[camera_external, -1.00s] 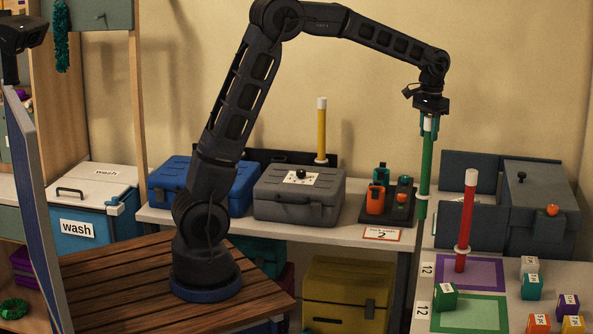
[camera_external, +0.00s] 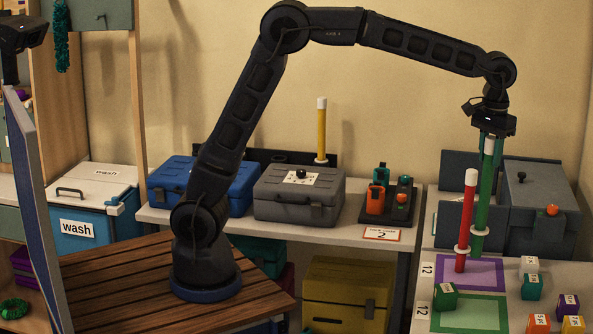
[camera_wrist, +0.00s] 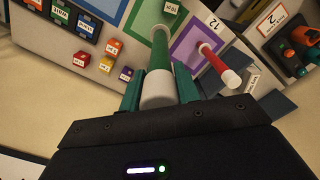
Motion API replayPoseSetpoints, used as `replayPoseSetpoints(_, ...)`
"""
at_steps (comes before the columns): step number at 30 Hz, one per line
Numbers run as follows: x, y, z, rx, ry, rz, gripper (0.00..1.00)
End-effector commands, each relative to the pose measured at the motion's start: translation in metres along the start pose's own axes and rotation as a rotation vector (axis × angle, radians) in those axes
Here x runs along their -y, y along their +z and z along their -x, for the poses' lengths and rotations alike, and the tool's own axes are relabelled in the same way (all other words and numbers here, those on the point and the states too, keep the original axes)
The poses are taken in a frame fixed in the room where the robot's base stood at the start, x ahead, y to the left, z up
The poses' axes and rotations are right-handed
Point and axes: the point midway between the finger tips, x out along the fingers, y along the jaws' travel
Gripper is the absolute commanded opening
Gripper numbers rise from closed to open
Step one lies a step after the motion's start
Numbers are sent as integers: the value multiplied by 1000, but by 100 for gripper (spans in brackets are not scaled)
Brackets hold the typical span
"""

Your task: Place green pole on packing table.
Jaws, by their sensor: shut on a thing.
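The green pole (camera_external: 484,205) has a white cap and a white ring near its lower end. My gripper (camera_external: 491,140) is shut on its top and holds it nearly upright. In the wrist view the pole (camera_wrist: 182,82) runs away from between my fingers (camera_wrist: 158,92). The packing table (camera_external: 560,272) is the right-hand table with a purple square (camera_external: 490,278) and a green square (camera_external: 470,315). The pole's lower end is over its back part, near the purple square; I cannot tell whether it touches.
A red pole (camera_external: 467,215) stands upright on the purple square, just left of the green pole. A grey case (camera_external: 540,215) is behind. Several small labelled blocks (camera_external: 531,287) lie at the front right. A yellow pole (camera_external: 321,130) stands on the back table.

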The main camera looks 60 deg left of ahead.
Motion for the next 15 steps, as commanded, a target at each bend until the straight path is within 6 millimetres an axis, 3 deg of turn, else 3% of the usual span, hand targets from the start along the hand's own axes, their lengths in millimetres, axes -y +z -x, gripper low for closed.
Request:
replayPoseSetpoints(1, -20, 14, 5, -4, 1, -11, 0)
replayPoseSetpoints(6, -70, 58, 18, -12, 2, -20, 0)
replayPoseSetpoints(9, -92, 78, 24, -15, 2, -22, 0)
replayPoseSetpoints(15, -114, 102, 30, -18, 3, -23, 0)
